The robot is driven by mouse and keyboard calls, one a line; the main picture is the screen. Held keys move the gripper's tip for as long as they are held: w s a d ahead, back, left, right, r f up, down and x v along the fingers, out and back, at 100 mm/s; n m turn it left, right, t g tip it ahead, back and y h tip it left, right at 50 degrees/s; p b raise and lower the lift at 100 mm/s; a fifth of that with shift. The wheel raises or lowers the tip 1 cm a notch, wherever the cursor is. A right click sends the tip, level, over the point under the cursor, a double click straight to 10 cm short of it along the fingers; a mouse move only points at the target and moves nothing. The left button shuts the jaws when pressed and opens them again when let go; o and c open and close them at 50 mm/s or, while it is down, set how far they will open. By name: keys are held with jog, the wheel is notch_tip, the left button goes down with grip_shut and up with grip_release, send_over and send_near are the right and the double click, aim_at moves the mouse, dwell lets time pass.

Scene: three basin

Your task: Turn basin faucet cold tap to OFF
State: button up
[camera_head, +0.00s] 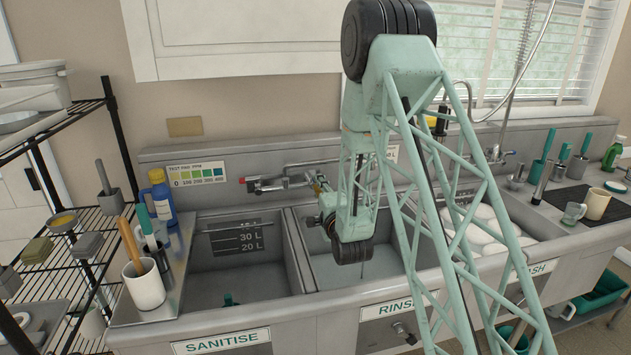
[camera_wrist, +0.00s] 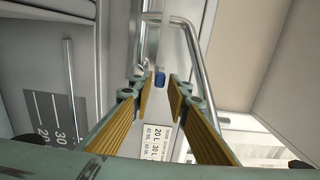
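The wall-mounted basin faucet (camera_head: 290,180) spans the back of the sanitise and rinse basins. A red-marked tap (camera_head: 246,182) is at its left end. In the wrist view, a small blue-marked piece, which looks like the cold tap (camera_wrist: 160,77), shows between and just beyond my fingertips. In the head view the cold tap is hidden or too small to make out behind my arm. My gripper (camera_wrist: 160,88) is open, its tan-padded fingers apart with nothing between them. It also shows beside the faucet's right part in the head view (camera_head: 318,190). I cannot tell whether either finger touches the tap.
The faucet's metal pipe (camera_wrist: 188,45) runs close above the fingers in the wrist view. The sanitise basin (camera_head: 235,292) and rinse basin (camera_head: 325,270) lie below. A blue bottle (camera_head: 160,197) and a white mug (camera_head: 145,285) stand left. A wire shelf (camera_head: 50,240) is farther left.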

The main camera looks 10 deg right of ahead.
jog(key=shift+w+a, duration=0.1)
jog(key=shift+w, duration=2.1)
grip_shut()
